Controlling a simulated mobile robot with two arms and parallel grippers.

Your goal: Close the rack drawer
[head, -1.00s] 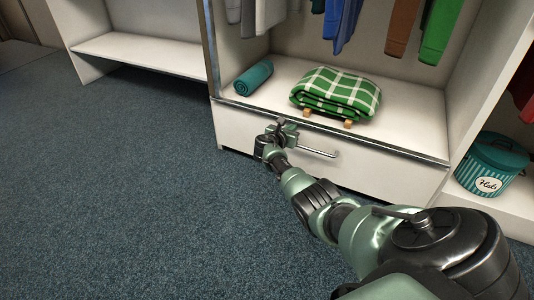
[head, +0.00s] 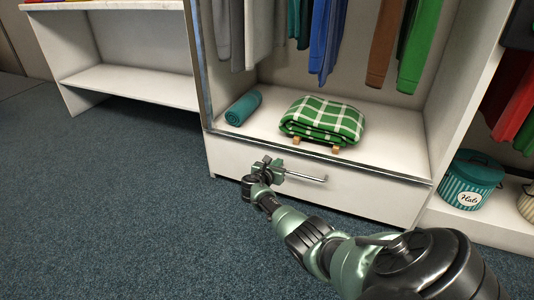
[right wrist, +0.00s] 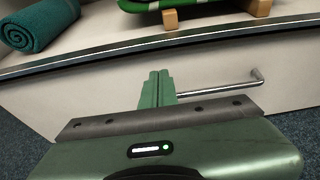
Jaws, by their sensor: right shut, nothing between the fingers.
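The rack drawer (head: 350,190) is the white front at the bottom of the open wardrobe rack. It looks about flush under the rack's metal edge; a small gap cannot be told. Its thin metal bar handle (head: 308,177) shows right of my right gripper (head: 277,168). In the right wrist view my right gripper's fingers (right wrist: 157,88) are shut together, empty, before the drawer front (right wrist: 60,90). The handle (right wrist: 225,89) runs right from behind them; its left part is hidden. Whether the fingers touch it cannot be told. My left gripper is not in view.
On the rack floor above the drawer lie a rolled teal towel (head: 243,107) and a folded green checked blanket (head: 322,120) on wooden blocks. Clothes hang above. A striped hat tin (head: 470,180) stands on the right shelf. The carpet (head: 120,210) at left is clear.

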